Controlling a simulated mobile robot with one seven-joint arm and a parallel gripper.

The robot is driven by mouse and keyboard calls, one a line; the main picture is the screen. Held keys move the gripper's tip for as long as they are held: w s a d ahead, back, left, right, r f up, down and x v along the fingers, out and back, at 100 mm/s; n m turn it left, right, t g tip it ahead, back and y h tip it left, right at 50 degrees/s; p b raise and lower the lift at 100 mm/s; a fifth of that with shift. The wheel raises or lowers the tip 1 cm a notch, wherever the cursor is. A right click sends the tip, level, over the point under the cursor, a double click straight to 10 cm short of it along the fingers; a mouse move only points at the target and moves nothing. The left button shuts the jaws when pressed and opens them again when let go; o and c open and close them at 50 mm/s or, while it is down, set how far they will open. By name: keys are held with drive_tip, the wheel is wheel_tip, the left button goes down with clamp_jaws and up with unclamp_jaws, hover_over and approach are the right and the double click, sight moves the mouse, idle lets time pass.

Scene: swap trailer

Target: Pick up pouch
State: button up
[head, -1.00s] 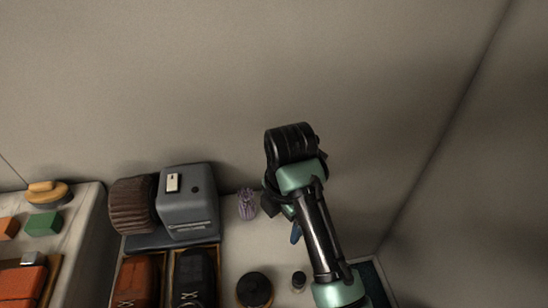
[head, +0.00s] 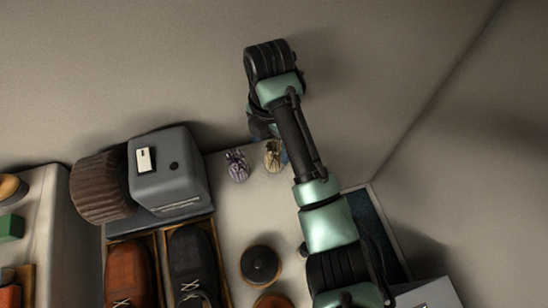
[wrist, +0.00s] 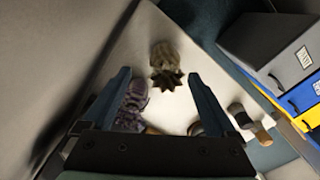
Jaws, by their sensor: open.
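Two small gathered pouches stand on the pale counter top (head: 224,217) near the wall. One is tan (head: 273,158) and the other is purple (head: 238,168), to its left. In the wrist view the tan pouch (wrist: 164,56) lies ahead, between the lines of the two fingers, with its dark frilled top towards me. The purple pouch (wrist: 131,103) is beside the left finger, which partly covers it. My gripper (wrist: 158,76) is open and empty. In the head view my gripper (head: 266,130) is mostly hidden by my arm, just above the tan pouch.
A grey boxy machine (head: 172,180) and a brown ribbed object (head: 101,190) stand left. Red-brown (head: 126,268) and black (head: 190,262) shoes sit in trays. A black round object (head: 261,265) is in front.

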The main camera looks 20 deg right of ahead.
sight(274, 159)
drive_tip(key=f, duration=0.6)
drive_tip(key=shift+s+d+f, duration=0.2)
drive_tip(key=shift+d, duration=0.2)
drive_tip(key=c, duration=1.4)
